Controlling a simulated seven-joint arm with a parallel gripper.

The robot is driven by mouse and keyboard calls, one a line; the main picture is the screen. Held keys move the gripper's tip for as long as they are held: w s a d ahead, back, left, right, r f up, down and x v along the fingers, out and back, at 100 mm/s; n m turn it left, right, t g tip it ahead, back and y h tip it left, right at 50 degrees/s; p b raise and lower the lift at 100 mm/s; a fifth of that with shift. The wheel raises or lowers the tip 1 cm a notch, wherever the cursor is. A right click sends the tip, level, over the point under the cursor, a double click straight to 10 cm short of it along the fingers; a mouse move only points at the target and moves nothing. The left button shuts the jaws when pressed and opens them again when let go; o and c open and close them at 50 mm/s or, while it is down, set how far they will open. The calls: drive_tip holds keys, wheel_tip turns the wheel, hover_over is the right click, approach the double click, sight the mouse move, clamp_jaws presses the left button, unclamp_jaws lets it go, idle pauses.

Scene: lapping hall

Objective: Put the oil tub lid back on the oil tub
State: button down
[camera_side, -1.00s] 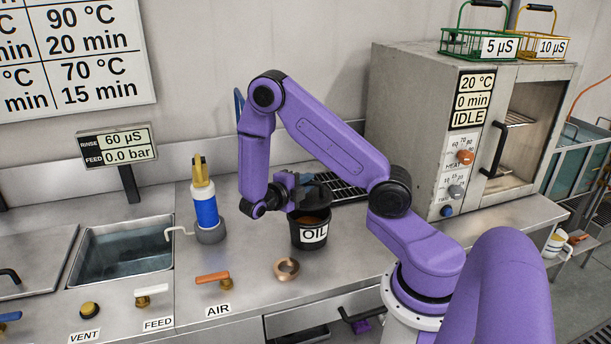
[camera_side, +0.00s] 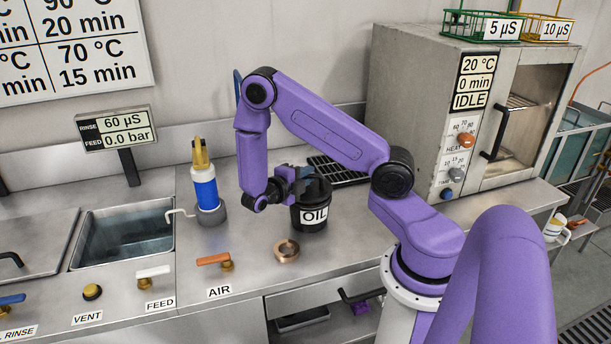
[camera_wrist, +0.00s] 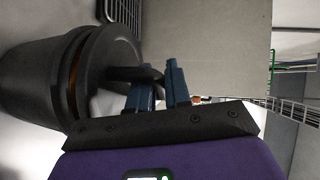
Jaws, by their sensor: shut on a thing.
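The black oil tub (camera_side: 309,219), with a white OIL label, stands upright on the steel bench. Its dark lid (camera_side: 316,188) is over the tub mouth. In the wrist view the lid (camera_wrist: 108,72) is close against the tub (camera_wrist: 35,82), with a narrow gap at the rim where some brown-orange shows. Whether the lid touches the rim all round cannot be told. My gripper (camera_side: 301,179) is shut on the lid's knob. Its blue fingers (camera_wrist: 158,84) stand either side of the dark knob in the wrist view.
A copper-coloured ring (camera_side: 287,250) lies in front of the tub. A blue-and-white bottle (camera_side: 205,188) stands to the left. A dark rack (camera_side: 338,170) lies behind, and the grey oven (camera_side: 415,110) is at the right. Valve handles (camera_side: 214,260) line the front edge.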

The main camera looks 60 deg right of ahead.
drive_tip(key=shift+f, duration=0.55)
drive_tip(key=c, duration=1)
unclamp_jaws()
drive_tip(key=v, duration=1.7)
drive_tip(key=s+a+r+m+t+y, duration=0.1)
drive_tip(key=s+a+r+m+y, duration=0.2)
drive_tip(key=s+m+y, duration=0.2)
drive_tip(key=s+a+r+m+t+y, duration=0.1)
drive_tip(key=s+a+r+m+y, duration=0.2)
drive_tip(key=s+m+y, duration=0.3)
drive_tip(key=s+a+r+m+t+y, duration=0.1)
drive_tip(key=s+a+r+m+y, duration=0.2)
drive_tip(key=s+m, duration=0.8)
drive_tip(key=shift+s+a+r+m+y, duration=0.15)
drive_tip(key=shift+a+y, duration=0.2)
drive_tip(key=shift+y, duration=0.25)
drive_tip(key=shift+s+a+r+m+y, duration=0.15)
drive_tip(key=shift+a+y, duration=0.2)
drive_tip(key=shift+y, duration=0.25)
